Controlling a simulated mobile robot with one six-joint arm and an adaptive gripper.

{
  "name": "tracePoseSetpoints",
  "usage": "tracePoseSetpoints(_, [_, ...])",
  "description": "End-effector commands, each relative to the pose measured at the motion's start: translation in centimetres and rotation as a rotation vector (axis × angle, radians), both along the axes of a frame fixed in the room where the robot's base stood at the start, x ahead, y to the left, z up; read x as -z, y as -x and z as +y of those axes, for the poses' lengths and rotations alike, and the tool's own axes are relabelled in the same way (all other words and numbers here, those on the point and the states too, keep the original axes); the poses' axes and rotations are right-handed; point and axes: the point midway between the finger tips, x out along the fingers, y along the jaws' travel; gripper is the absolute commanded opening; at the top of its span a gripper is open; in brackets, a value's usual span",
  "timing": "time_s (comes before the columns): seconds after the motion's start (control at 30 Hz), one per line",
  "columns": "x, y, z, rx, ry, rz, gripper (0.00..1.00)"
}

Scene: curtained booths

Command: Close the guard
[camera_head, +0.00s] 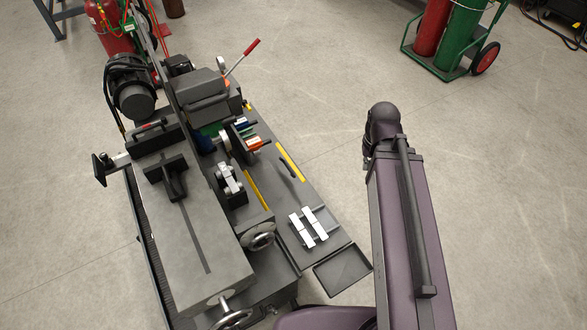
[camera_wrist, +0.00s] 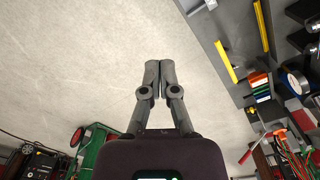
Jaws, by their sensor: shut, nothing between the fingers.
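A grey machine (camera_head: 190,240) stands on the left of the head view, with a long flat bed and a slot along it. I cannot tell for certain which part is the guard, or whether it stands open. A grey boxy cover (camera_head: 203,95) sits at the machine's far end, beside a lever with a red grip (camera_head: 252,46). My gripper (camera_wrist: 160,65) is shut and empty in the wrist view, over bare floor. The machine's edge shows to its right there, apart from the fingers. The gripper's fingers do not show clearly in the head view.
A side table (camera_head: 328,228) with silver blocks (camera_head: 308,226) and a shallow tray (camera_head: 342,269) adjoins the machine. A cart with red and green cylinders (camera_head: 462,35) stands at the far right. A red cylinder (camera_head: 108,25) stands behind the machine. Concrete floor between is clear.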

Motion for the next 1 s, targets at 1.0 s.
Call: tracePoseSetpoints(1.0, [15.1, -13.4, 7.1, 0.426, -0.065, 0.059, 0.00])
